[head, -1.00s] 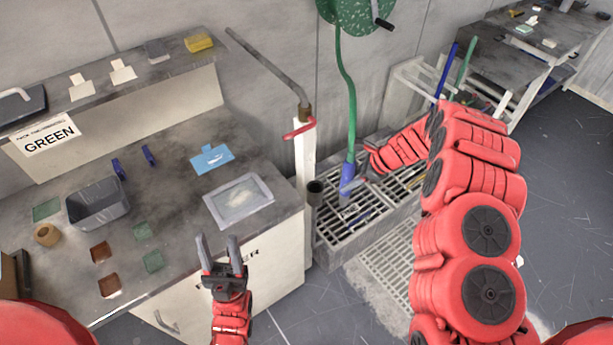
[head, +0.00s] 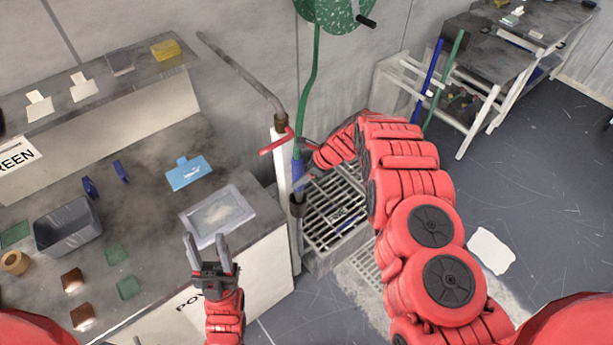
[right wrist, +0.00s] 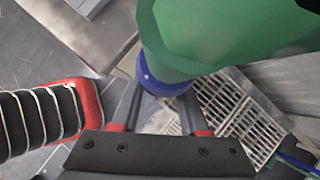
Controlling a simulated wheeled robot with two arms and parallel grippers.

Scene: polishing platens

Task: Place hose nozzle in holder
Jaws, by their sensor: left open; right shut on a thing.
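The blue hose nozzle (head: 298,170) hangs upright on the end of the green hose (head: 312,80). My right gripper (head: 304,180) is shut on it. The right wrist view shows the blue nozzle (right wrist: 158,82) between the two fingers, with the wide green hose end above it. The dark cup-shaped holder (head: 297,206) is fixed beside the white post (head: 283,168). The nozzle's lower end lines up with the holder's mouth in the head view; I cannot tell whether it is inside or just above. My left gripper (head: 209,242) is open and empty near the counter's front edge.
A bent pipe with a red handle (head: 277,142) tops the post. The counter (head: 150,225) at left carries a grey bin (head: 68,228) and a framed tray (head: 218,215). A floor grate (head: 335,210) lies right of the holder. A rack (head: 400,90) stands behind.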

